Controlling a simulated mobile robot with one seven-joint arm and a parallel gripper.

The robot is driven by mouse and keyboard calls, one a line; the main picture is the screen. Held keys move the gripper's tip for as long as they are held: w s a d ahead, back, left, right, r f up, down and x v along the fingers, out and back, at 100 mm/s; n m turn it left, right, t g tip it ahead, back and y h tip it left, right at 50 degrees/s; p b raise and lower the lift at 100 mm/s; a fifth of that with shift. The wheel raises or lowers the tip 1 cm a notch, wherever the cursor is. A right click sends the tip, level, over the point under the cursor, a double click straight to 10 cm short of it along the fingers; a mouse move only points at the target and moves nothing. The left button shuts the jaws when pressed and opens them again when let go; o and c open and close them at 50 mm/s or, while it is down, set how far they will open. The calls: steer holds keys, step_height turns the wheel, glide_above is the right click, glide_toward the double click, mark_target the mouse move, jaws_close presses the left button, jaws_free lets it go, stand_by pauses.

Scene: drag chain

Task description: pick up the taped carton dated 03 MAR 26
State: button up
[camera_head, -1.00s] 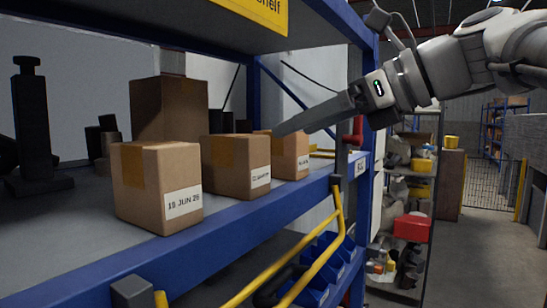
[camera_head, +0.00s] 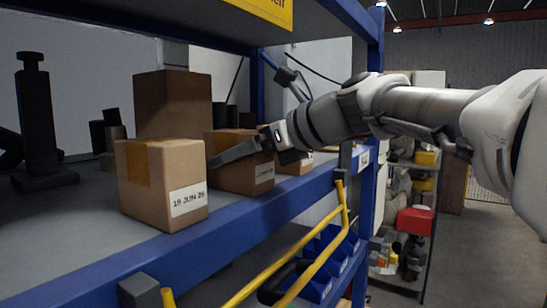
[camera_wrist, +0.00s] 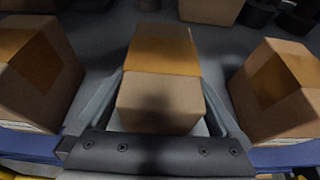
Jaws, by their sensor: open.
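Three small taped cartons stand in a row on the shelf. The left carton (camera_head: 160,190) has a label reading about 19 JUN 26. The middle carton (camera_head: 250,180) has a label too small to read. The right carton (camera_head: 298,162) is mostly hidden behind my gripper (camera_head: 213,162), its label also unreadable. I cannot tell which is dated 03 MAR 26. My gripper is open, and one finger crosses in front of the middle carton's upper part. In the wrist view, that carton (camera_wrist: 160,100) lies between the two spread fingers; no grip shows. Its label is hidden there.
A larger brown carton (camera_head: 172,105) stands close behind the row. The blue shelf edge (camera_head: 225,215) runs in front, with a yellow rail (camera_head: 310,270) below. In the wrist view, neighbouring cartons (camera_wrist: 38,70) (camera_wrist: 280,90) stand on both sides, with narrow gaps. An upper shelf hangs above.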

steer(key=shift+w+a, duration=0.1)
steer(key=shift+a, duration=0.15)
steer(key=c, duration=1.5)
